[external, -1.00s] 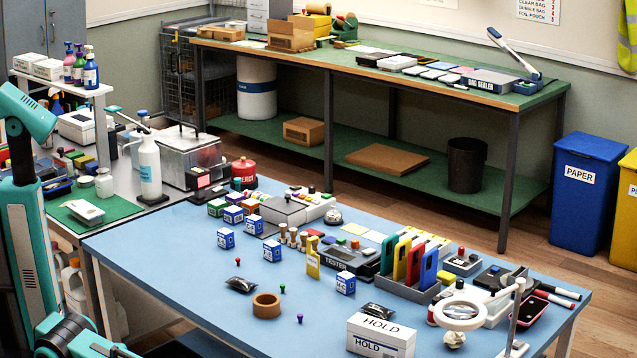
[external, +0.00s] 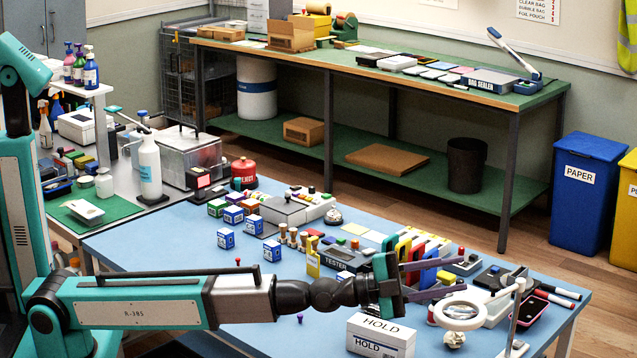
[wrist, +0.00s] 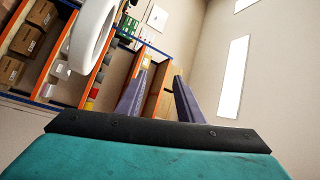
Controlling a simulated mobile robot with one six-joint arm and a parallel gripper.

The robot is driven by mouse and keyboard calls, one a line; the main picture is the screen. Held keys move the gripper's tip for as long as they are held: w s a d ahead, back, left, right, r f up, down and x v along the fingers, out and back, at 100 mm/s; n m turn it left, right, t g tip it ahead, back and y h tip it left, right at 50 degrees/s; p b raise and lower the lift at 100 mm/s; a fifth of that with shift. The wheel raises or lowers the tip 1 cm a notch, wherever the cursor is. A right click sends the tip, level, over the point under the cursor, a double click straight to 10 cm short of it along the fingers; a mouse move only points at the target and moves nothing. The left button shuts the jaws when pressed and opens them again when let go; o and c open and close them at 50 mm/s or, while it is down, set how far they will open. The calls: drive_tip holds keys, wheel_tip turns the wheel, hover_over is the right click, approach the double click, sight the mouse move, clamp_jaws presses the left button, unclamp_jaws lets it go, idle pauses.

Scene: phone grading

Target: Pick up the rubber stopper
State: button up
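No object can be clearly told as the rubber stopper. Several small brown, stopper-like pieces (external: 292,238) stand in a row on the blue table (external: 155,249), left of the tester (external: 338,262); their material is too small to make out. My gripper (external: 455,272) reaches over the table's right part, level and pointing right, near the magnifier. Its two purple fingers are apart and nothing shows between them. In the wrist view the gripper (wrist: 160,76) is also open and empty, facing shelves and a wall.
A ring magnifier (external: 460,311) stands close by the fingers. A white HOLD box (external: 381,336) sits below my wrist. Coloured upright phones and small boxes (external: 226,238) crowd the table. My arm hides part of the front middle. The table's left end is fairly clear.

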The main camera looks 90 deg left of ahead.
drive_tip(key=shift+g+y, duration=0.4)
drive_tip(key=shift+g, duration=0.4)
drive_tip(key=a, duration=0.2)
drive_tip(key=w+a+p, duration=0.1)
drive_tip(key=a, duration=0.1)
drive_tip(key=shift+a, duration=0.3)
drive_tip(key=a+f+n+g+p, duration=0.1)
drive_tip(key=a+f+g+p, duration=0.15)
drive_tip(key=a+f, duration=0.2)
drive_tip(key=n+g+y+p, duration=0.2)
drive_tip(key=n+g+p, duration=0.5)
drive_tip(key=g, duration=0.9)
hover_over(300, 319)
wheel_tip(300, 319, down, 10)
drive_tip(key=shift+w+a+r, duration=0.1)
drive_tip(key=shift+a, duration=0.15)
drive_tip(key=shift+f+p, duration=0.75)
drive_tip(key=shift+f, duration=3.6)
